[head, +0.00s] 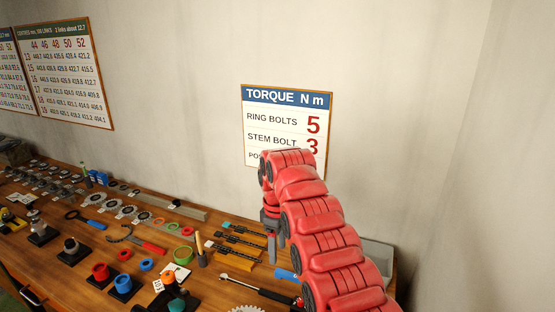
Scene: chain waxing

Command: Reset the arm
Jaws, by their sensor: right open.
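My red right arm reaches in from the lower right and bends over at its top. My right gripper (272,248) hangs from it, pointing down, above the right part of the wooden workbench (205,258). Its fingers look apart with nothing held between them. They are small in the head view and partly hidden by the arm. My left gripper is not in view.
A grey bin (376,255) stands behind my arm. A torque sign (287,105) hangs on the wall.

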